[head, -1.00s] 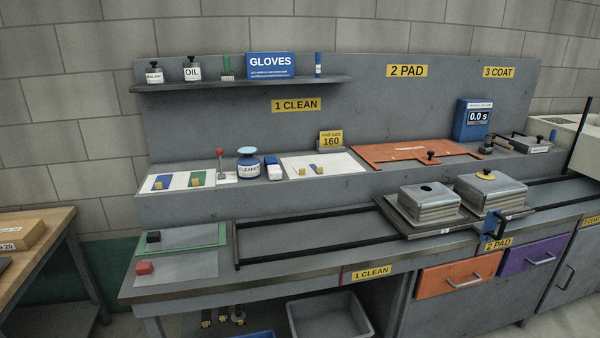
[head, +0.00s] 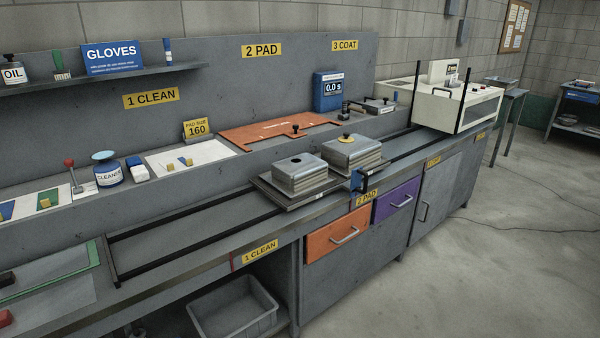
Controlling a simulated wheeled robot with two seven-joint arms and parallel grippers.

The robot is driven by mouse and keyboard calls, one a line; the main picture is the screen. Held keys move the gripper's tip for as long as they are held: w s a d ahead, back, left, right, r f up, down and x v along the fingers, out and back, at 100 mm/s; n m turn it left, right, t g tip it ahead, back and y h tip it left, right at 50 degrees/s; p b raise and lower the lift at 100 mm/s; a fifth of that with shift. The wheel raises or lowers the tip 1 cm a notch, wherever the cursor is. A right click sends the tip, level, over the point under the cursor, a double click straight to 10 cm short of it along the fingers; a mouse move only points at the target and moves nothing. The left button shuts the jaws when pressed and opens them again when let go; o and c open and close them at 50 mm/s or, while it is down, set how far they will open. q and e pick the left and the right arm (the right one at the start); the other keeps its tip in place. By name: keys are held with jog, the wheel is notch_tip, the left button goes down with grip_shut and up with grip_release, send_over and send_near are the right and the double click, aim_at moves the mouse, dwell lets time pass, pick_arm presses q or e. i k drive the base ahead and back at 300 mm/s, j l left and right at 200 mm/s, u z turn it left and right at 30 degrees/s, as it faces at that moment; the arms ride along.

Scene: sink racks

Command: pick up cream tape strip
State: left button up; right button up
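I cannot make out a cream tape strip in the head view. A white sheet (head: 215,152) on the raised ledge bears a small blue strip and small yellow blocks (head: 189,162). Another white sheet (head: 27,199) at the left edge bears a green strip (head: 50,195) and yellow blocks, and is partly cut off. Neither of my grippers is in view.
A cleaner jar (head: 107,173) and a blue-and-white block (head: 136,168) stand between the sheets. An orange plate (head: 262,136) lies behind. Open floor (head: 480,260) lies at right.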

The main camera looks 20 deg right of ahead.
aim_at(170, 167)
jog(key=i+j, duration=0.15)
jog(key=i+j+z, duration=0.65)
jog(key=i+j, duration=0.1)
jog(key=j, duration=0.1)
